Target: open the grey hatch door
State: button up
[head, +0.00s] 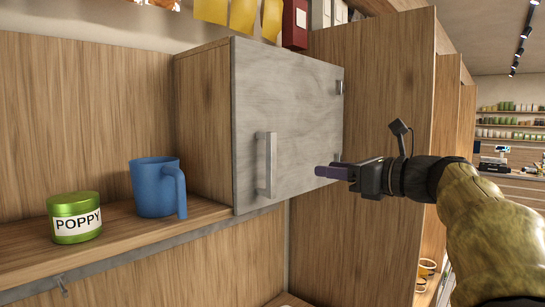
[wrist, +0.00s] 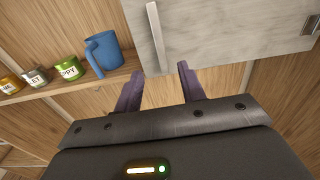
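The grey hatch door (head: 295,120) is shut on a wooden cabinet, with a vertical metal bar handle (head: 266,165) near its left edge. Hinges show on its right edge. In the wrist view the door (wrist: 220,35) fills the upper right and its handle (wrist: 158,35) stands just beyond my fingertips. My gripper (head: 328,172) is in front of the door's lower right part, to the right of the handle and apart from it. In the wrist view my gripper (wrist: 160,72) has its two purple fingers spread, with nothing between them.
A blue mug (head: 157,187) and a green tin labelled POPPY (head: 76,218) stand on the wooden shelf left of the door. The wrist view shows more tins (wrist: 35,77) farther left. A tall wooden panel (head: 375,80) rises right of the door.

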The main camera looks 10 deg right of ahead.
aim_at(274, 156)
jog(key=shift+s+r, duration=0.3)
jog(key=shift+r, duration=0.35)
jog(key=shift+w, duration=0.15)
jog(key=p+x, duration=0.2)
jog(key=x, duration=0.3)
jog(key=p+x, duration=0.2)
jog(key=x, duration=0.4)
jog(key=p+x, duration=0.2)
jog(key=x, duration=0.4)
jog(key=shift+w+a+r, duration=0.1)
jog(key=shift+w+r, duration=0.05)
jog(key=shift+r, duration=0.1)
jog(key=shift+c, duration=0.4)
grip_shut()
